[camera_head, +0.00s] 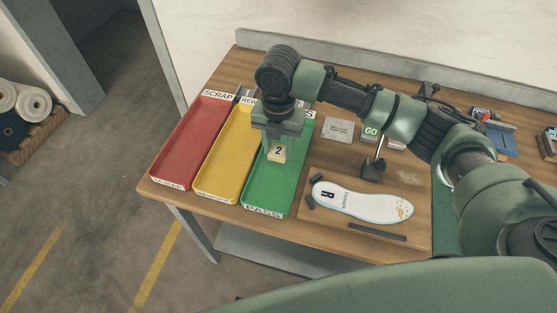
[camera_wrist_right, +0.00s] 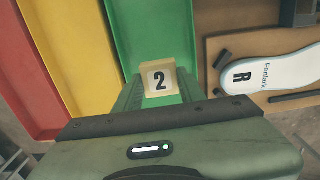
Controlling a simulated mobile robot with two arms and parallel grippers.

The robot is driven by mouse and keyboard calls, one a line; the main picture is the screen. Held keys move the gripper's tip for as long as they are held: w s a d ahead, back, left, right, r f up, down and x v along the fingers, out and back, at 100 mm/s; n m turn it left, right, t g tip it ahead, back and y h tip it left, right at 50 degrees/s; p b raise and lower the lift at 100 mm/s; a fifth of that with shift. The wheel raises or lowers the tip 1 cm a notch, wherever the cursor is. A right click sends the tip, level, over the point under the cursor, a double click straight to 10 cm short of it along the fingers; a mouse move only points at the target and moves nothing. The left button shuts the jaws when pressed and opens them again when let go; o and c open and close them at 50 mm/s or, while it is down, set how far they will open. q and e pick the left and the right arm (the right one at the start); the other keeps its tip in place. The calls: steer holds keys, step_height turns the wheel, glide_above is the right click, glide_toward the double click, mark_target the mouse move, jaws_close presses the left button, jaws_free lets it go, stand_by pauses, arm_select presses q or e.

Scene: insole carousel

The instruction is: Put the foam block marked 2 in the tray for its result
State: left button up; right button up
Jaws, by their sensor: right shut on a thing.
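The foam block marked 2 (camera_head: 277,153) is pale yellow with a white label, and it also shows in the right wrist view (camera_wrist_right: 160,79). My right gripper (camera_head: 275,146) is shut on it and holds it over the green PASS tray (camera_head: 265,192). I cannot tell how high above the tray floor the block is. The yellow tray (camera_head: 221,178), its label partly hidden by my arm, lies left of the green one. The red SCRAP tray (camera_head: 186,158) is at the far left. My left gripper is not in view.
A white insole marked R (camera_head: 362,201) lies on a wooden board (camera_head: 320,224) right of the green tray. A dark stand (camera_head: 373,168), a grey plate (camera_head: 338,129) and a GO block (camera_head: 370,132) are behind it. The three tray floors look empty where visible.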

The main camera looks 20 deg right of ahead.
mark_target(279, 171)
step_height(279, 171, down, 7)
steer(key=shift+r+p, duration=0.15)
steer(key=shift+p, duration=0.3)
steer(key=shift+f, duration=0.4)
steer(key=o, duration=1.3)
steer(key=shift+f, duration=0.1)
step_height(279, 171, up, 12)
steer(key=shift+r+b, duration=0.2)
steer(key=shift+b, duration=1)
